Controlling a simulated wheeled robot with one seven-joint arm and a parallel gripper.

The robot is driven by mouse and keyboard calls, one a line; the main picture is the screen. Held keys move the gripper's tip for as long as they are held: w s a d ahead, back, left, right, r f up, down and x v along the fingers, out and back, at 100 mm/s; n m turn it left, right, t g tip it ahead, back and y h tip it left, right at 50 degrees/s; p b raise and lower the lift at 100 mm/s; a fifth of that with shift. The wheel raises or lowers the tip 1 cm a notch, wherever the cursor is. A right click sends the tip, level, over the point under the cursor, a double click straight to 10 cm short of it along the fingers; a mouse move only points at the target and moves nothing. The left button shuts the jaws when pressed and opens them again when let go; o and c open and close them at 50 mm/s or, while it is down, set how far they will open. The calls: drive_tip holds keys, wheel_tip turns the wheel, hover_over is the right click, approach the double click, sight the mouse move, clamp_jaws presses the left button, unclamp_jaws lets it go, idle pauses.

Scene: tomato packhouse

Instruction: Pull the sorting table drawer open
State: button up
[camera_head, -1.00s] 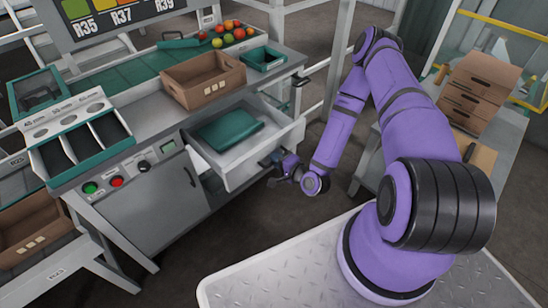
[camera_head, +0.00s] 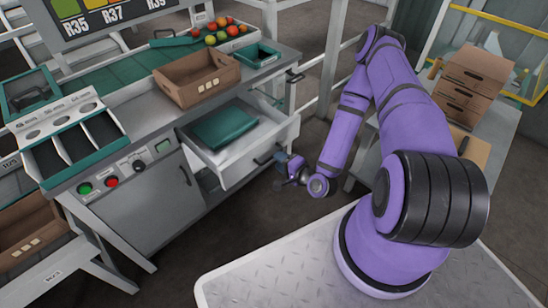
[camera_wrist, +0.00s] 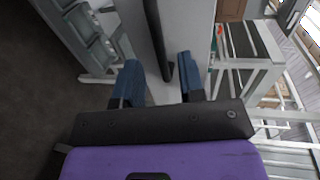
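The sorting table drawer (camera_head: 237,168) stands pulled out from the grey sorting table (camera_head: 150,118), and its inside shows. A flat green item (camera_head: 224,127) lies in it. The drawer's dark handle (camera_head: 264,158) is on its white front. My gripper (camera_head: 279,161) is just in front of and to the right of the handle. In the wrist view my gripper (camera_wrist: 157,72) has its two blue fingers well apart, with nothing held between them. The dark handle bar (camera_wrist: 154,38) shows in line with the gap, against the pale drawer front; I cannot tell how far beyond the fingertips it is.
A cardboard crate (camera_head: 196,88) and a tomato tray (camera_head: 228,41) stand on the table. A cabinet door (camera_head: 148,203) is below, left of the drawer. A side bench with stacked boxes (camera_head: 478,72) is at right. Dark floor (camera_head: 270,225) is clear before the drawer.

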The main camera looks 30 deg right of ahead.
drive_tip(key=v, duration=0.6)
drive_tip(key=shift+s, duration=0.25)
drive_tip(key=shift+d, duration=0.1)
drive_tip(key=w+d+r+n+g+h, duration=0.1)
drive_tip(key=w+d+r+n+g, duration=0.1)
drive_tip(key=w+r+n, duration=0.3)
drive_tip(key=w+d+r+n+g+h, duration=0.1)
drive_tip(key=w+d+r+n+g, duration=0.15)
drive_tip(key=r, duration=0.45)
drive_tip(key=w+d+r+n+g+h, duration=0.1)
drive_tip(key=w+d+r+n+g, duration=0.1)
drive_tip(key=w+r+n, duration=0.3)
wheel_tip(320, 180, up, 10)
drive_tip(key=s+g+h, duration=0.1)
drive_tip(key=s+h, duration=0.1)
drive_tip(key=s+a+r+g+h, duration=0.1)
drive_tip(key=s+a+r, duration=0.1)
drive_tip(key=s+r, duration=0.5)
drive_tip(key=s+a+r, duration=0.1)
drive_tip(key=s+r, duration=0.2)
drive_tip(key=r, duration=0.7)
drive_tip(key=s+a+r+n, duration=0.1)
drive_tip(key=s+r, duration=0.3)
drive_tip(key=s, duration=0.4)
drive_tip(key=s+a+r+n+g+y, duration=0.1)
drive_tip(key=s+a+r, duration=0.3)
drive_tip(key=s, duration=0.4)
drive_tip(key=shift+a+r, duration=0.35)
